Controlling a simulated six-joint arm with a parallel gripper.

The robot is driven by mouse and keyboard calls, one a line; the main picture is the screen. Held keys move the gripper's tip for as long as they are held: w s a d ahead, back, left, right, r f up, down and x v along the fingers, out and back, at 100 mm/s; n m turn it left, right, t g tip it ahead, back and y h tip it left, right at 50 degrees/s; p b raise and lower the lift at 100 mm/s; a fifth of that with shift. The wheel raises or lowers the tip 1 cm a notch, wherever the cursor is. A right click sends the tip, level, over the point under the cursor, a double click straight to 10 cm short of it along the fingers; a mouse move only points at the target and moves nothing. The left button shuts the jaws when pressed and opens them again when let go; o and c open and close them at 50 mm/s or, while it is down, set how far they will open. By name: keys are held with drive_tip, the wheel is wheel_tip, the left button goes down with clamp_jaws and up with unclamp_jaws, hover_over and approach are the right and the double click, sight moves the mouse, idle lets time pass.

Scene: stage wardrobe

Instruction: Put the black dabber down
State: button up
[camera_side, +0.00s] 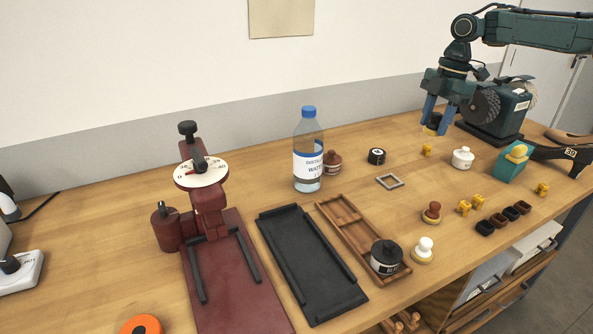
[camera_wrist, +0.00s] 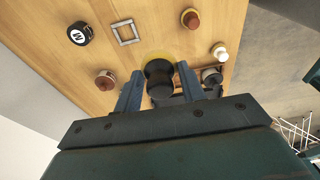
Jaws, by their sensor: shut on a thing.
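My gripper (camera_side: 437,117) is at the back right of the bench, pointing down, with its blue fingers shut on the black dabber (camera_side: 434,122). The dabber has a black handle and a yellowish pad facing down. In the wrist view the black dabber (camera_wrist: 160,82) sits between the two fingertips (camera_wrist: 158,86), its round yellow pad partly hidden behind the handle. It looks upright and seems to be above the bench top, but I cannot tell the gap exactly.
Near the gripper are a small yellow piece (camera_side: 427,149), a white jar (camera_side: 462,158) and a teal block (camera_side: 510,168). Brown (camera_side: 432,212) and white (camera_side: 424,246) dabbers stand in front. Bare wood lies between.

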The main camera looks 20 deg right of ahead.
drive_tip(key=s+d+m, duration=0.2)
drive_tip(key=d+m, duration=0.2)
drive_tip(key=d, duration=0.8)
drive_tip(key=shift+d+t, duration=0.15)
drive_tip(key=shift+t, duration=0.15)
hover_over(448, 190)
drive_tip(key=f, duration=1.5)
drive_tip(key=shift+s+d+f, duration=0.2)
drive_tip(key=shift+d+f, duration=0.05)
drive_tip(key=shift+f, duration=0.05)
drive_tip(key=shift+f, duration=0.1)
drive_tip(key=shift+f, duration=2.05)
